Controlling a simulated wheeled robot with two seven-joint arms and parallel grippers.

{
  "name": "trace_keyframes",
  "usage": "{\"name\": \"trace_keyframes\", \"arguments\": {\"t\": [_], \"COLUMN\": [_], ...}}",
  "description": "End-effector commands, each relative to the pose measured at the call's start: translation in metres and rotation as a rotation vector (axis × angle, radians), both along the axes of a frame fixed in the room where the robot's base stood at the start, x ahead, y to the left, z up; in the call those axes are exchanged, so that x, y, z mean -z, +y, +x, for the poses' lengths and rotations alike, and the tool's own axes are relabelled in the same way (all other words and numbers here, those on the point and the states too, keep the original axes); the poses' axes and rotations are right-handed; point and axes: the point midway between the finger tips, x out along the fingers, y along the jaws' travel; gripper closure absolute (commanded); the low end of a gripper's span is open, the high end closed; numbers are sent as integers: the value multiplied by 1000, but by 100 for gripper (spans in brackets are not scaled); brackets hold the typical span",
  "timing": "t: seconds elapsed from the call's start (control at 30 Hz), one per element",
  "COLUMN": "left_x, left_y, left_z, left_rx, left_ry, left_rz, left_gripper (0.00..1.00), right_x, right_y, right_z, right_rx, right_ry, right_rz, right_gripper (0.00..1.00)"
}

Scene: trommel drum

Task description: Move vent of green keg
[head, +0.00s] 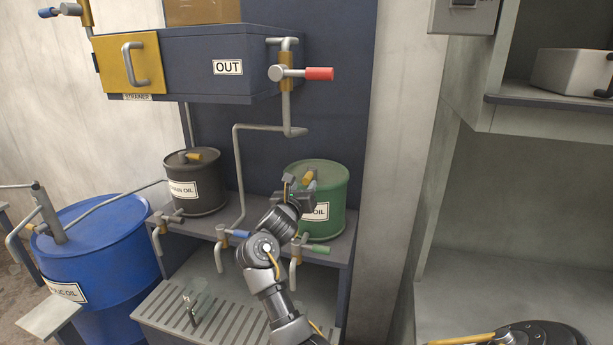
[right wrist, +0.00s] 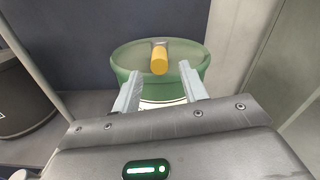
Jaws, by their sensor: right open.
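The green keg (head: 336,215) stands on the shelf at the right, its white label partly covered by my right arm. Its vent shows as a small yellow handle (head: 308,177) on the lid. In the right wrist view the yellow vent handle (right wrist: 159,61) sits upright-looking on the green lid (right wrist: 125,58), ahead of the fingertips. My right gripper (head: 299,187) is in front of the keg's top and shows partly. In the right wrist view its fingers (right wrist: 160,72) are open, one on either side of the line to the vent, with nothing held. My left gripper is not in view.
A dark keg (head: 200,190) stands to the left on the shelf. Taps with blue (head: 238,233) and green (head: 316,248) handles stick out in front. A grey pipe (head: 238,160) runs down between the kegs. A blue drum (head: 100,260) stands far left.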

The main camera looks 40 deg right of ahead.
Motion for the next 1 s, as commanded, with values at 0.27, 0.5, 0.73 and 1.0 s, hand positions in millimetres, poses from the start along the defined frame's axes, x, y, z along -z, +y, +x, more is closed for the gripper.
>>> {"name": "trace_keyframes", "arguments": {"t": [0.27, 0.5, 0.73, 1.0], "left_x": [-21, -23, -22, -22], "left_y": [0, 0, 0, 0], "left_z": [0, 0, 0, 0], "left_rx": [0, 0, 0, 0], "left_ry": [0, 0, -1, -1], "left_rz": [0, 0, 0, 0], "left_gripper": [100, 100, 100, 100], "right_x": [-3, 0, 0, 0], "right_y": [-34, -41, -41, -41], "right_z": [24, 29, 29, 29], "right_rx": [0, -1, -1, -1], "right_ry": [3, 1, 1, 1], "right_rz": [-3, 0, 0, 0], "right_gripper": [57, 57, 62, 97]}}
